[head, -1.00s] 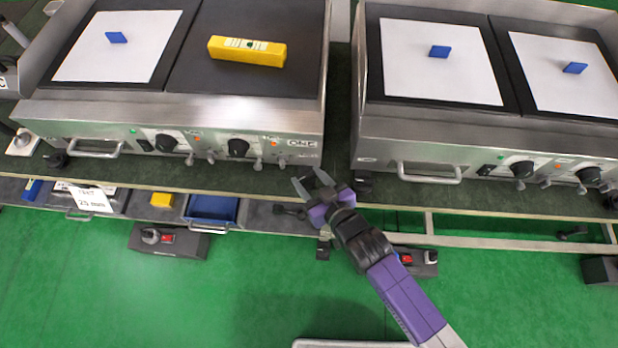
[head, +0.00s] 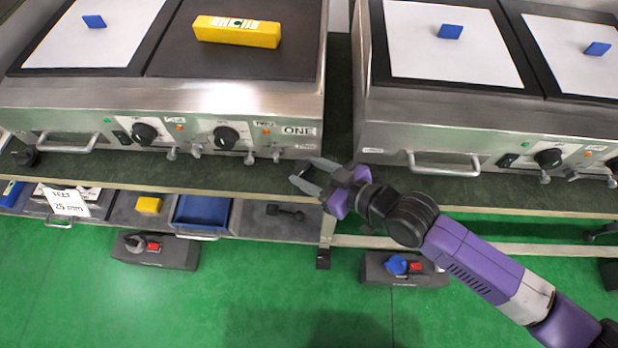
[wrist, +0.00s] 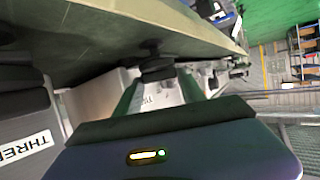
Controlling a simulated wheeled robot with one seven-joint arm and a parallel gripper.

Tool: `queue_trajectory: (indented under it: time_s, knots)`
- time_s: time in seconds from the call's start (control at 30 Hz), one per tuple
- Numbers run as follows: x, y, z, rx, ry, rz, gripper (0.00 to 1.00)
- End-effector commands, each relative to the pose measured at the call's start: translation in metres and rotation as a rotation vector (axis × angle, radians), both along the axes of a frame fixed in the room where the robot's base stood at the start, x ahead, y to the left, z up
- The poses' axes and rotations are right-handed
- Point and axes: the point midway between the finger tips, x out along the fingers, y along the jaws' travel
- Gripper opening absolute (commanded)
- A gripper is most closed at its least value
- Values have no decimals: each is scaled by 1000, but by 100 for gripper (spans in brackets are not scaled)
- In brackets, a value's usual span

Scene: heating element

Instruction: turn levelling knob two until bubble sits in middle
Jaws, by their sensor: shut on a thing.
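The yellow spirit level (head: 237,32) lies on the dark right-hand plate of the griddle labelled ONE. A dark mark shows near the middle of its window, but it is too small to tell where the bubble sits. My gripper (head: 303,178) is at the front right corner of that griddle, below its body. Its fingers are shut on a dark levelling knob, which shows in the wrist view (wrist: 157,68) and is mostly hidden by the fingers in the head view. The number on the tag close to it in the wrist view cannot be read surely.
The bench edge (head: 240,190) runs just below my gripper. A second griddle (head: 450,115) stands to the right, past a gap. The shelf below holds a blue tray (head: 201,208) and a yellow block (head: 148,205). A label THREE (wrist: 27,146) shows in the wrist view.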

Motion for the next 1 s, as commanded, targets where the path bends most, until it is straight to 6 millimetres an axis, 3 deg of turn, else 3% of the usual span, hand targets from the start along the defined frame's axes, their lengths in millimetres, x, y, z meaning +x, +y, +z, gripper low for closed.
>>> queue_trajectory:
  time_s: [0.03, 1.0]
  knots:
    - [0, -1, -8, -7, -1, 22, 7]
    - [2, -3, -4, -8, 6, 212, 7]
